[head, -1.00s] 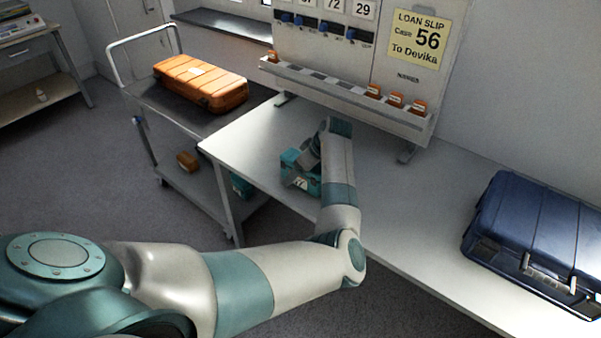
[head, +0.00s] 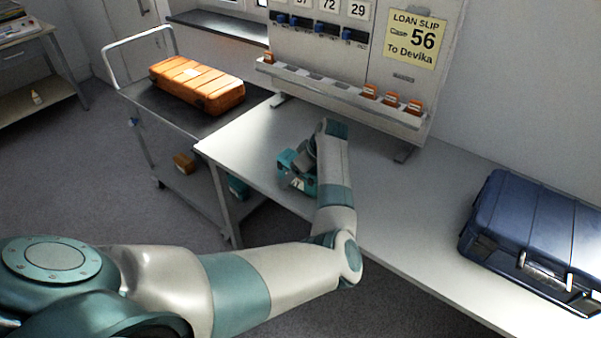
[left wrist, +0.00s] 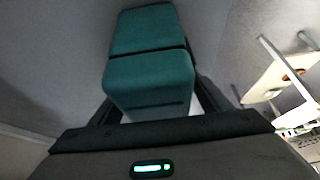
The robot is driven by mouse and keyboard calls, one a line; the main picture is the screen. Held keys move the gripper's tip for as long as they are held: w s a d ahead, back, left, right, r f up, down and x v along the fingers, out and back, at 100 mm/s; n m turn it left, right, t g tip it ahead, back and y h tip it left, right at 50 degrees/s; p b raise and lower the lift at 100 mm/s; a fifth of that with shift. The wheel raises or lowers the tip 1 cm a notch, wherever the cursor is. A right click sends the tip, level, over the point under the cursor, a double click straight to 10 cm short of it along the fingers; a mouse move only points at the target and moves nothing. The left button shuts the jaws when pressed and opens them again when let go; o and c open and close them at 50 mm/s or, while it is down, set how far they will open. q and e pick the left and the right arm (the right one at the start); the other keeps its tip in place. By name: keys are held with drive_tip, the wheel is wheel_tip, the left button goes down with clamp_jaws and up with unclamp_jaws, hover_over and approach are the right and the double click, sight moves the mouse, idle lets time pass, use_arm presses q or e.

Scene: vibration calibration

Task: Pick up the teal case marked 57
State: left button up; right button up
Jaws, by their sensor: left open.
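The teal case (head: 287,162) sits on the white table near its left front edge. My left forearm and wrist partly hide it in the head view, and I cannot read its number there. In the left wrist view the teal case (left wrist: 150,75) is close up, between the dark fingers of my left gripper (left wrist: 160,110). The left gripper is open, with a finger on each side of the case. In the head view the gripper is mostly hidden behind my wrist. My right gripper is not in view.
A navy case (head: 530,240) lies at the table's right. An orange case (head: 197,85) rests on a trolley (head: 135,93) at the left. A board with a loan slip (head: 412,38) reading 56 and a rack (head: 340,88) stands behind. The table (head: 400,215) between is clear.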

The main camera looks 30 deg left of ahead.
use_arm(q)
drive_tip(key=c, duration=1.5)
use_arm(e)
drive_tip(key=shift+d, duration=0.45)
use_arm(q)
drive_tip(key=shift+r, duration=0.2)
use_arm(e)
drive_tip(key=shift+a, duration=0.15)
